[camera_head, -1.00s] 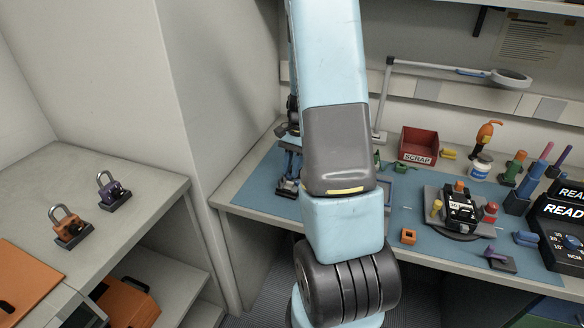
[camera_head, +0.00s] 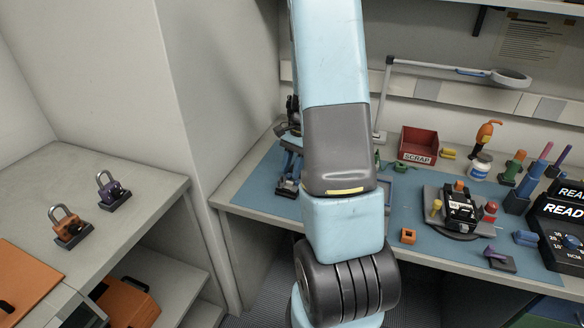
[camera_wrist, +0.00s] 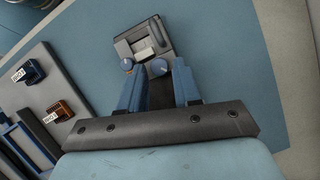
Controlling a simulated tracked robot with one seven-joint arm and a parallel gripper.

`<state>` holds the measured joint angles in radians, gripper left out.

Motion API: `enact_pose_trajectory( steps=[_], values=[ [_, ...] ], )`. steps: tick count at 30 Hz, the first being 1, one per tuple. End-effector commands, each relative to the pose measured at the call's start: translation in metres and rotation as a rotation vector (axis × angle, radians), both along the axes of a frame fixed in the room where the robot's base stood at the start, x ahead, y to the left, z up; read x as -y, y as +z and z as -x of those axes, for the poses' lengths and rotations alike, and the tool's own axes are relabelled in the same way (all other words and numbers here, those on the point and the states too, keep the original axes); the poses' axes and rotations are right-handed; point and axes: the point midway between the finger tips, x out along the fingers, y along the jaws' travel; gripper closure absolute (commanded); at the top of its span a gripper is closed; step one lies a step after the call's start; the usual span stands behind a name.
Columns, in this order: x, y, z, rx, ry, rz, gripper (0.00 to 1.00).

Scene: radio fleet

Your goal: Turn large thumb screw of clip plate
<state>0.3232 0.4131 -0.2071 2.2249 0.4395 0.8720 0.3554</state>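In the wrist view a small grey device (camera_wrist: 143,40) with a pale block lies on the blue mat. I take the larger to be the large thumb screw. I cannot tell the height gap or any contact. In the head view my arm hides most of this area.
In the wrist view two small labelled blocks, blue (camera_wrist: 29,72) and orange (camera_wrist: 59,112), lie on a grey board at left. In the head view the red SCRAP bin (camera_head: 418,144), a black unit on a round base (camera_head: 460,207) and an orange block (camera_head: 408,236) stand right of my arm.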

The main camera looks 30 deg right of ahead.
Motion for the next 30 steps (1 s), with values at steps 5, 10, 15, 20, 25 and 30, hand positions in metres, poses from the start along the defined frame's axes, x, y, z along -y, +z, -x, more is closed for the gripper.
enact_pose_trajectory(
  steps=[5, 10, 15, 20, 25, 30],
  values=[
    [0.001, 0.002, -0.001, 0.002, 0.001, 0.001, 0.67],
    [0.008, 0.020, -0.004, 0.005, 0.000, 0.001, 0.67],
    [0.020, 0.050, -0.009, 0.005, 0.000, 0.001, 0.67],
    [0.031, 0.079, -0.013, 0.004, -0.001, 0.002, 0.67],
    [0.041, 0.105, -0.017, 0.003, 0.000, 0.002, 0.67],
    [0.048, 0.121, -0.019, 0.001, 0.000, 0.001, 0.67]
  ],
)
